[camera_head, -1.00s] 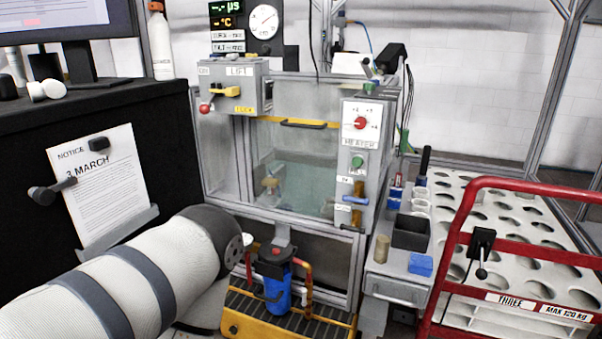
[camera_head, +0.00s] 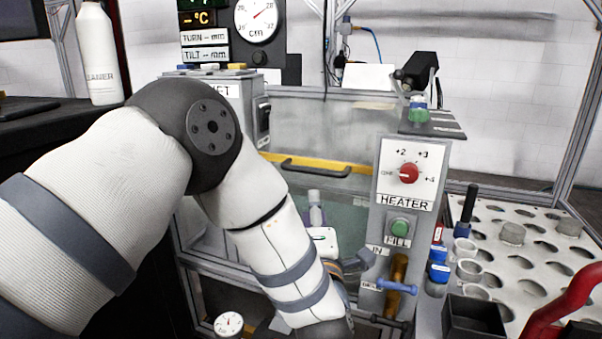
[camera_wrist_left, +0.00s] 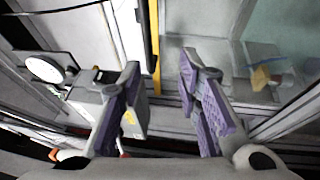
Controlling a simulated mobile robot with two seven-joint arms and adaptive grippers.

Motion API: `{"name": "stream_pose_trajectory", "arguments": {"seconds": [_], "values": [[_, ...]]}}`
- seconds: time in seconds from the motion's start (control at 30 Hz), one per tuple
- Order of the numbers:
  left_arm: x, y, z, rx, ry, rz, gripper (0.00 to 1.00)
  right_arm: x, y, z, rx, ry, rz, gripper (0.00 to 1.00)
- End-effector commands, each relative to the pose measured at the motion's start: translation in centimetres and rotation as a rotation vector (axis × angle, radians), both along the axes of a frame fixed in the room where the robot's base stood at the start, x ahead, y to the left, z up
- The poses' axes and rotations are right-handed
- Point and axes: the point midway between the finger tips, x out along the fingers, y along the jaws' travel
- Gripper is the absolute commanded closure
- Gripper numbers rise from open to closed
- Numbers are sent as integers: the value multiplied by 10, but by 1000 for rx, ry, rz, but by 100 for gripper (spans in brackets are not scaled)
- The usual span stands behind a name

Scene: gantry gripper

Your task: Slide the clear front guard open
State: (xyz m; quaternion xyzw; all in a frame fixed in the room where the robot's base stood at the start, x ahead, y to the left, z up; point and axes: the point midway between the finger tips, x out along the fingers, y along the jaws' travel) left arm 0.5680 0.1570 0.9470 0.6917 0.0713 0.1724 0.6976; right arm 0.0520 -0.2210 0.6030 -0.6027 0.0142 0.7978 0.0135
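The clear front guard (camera_head: 347,219) is a see-through panel on the tank's front. It has a yellow top strip (camera_head: 265,156) with a dark bar handle (camera_head: 315,170). In the left wrist view the yellow strip (camera_wrist_left: 156,88) and black handle (camera_wrist_left: 147,35) run vertically. My left gripper (camera_wrist_left: 160,64) is open and empty, with purple pads on both fingers. The strip and handle appear beyond the gap between its fingertips, apart from them as far as I can tell. In the head view my left forearm covers part of the guard. My right gripper is not in view.
The heater panel (camera_head: 406,174), with a red knob (camera_head: 409,173) and blue lever (camera_head: 397,286), stands right of the guard. The lift box (camera_head: 232,98) is behind my left arm. A perforated white rack (camera_head: 540,270) and red rail (camera_head: 562,310) are at right.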

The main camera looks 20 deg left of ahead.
Motion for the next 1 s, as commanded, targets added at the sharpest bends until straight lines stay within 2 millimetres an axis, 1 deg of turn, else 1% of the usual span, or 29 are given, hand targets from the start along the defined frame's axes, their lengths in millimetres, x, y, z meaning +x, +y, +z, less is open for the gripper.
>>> {"name": "stream_pose_trajectory", "arguments": {"seconds": [0.07,0.17,0.4,0.5,0.6,0.73,0.97,1.0], "values": [[3,0,9,-26,-38,11,69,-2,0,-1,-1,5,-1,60],[14,5,13,-31,-46,14,69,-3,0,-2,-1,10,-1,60],[71,27,20,-28,-40,12,69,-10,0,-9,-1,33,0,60],[90,34,23,-28,-39,11,69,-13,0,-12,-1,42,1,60],[104,40,26,-27,-37,12,69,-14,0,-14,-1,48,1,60],[112,42,29,-27,-37,10,69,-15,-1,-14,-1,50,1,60],[112,43,30,-26,-38,10,69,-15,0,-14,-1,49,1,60],[112,43,30,-26,-38,10,78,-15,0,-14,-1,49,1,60]]}}
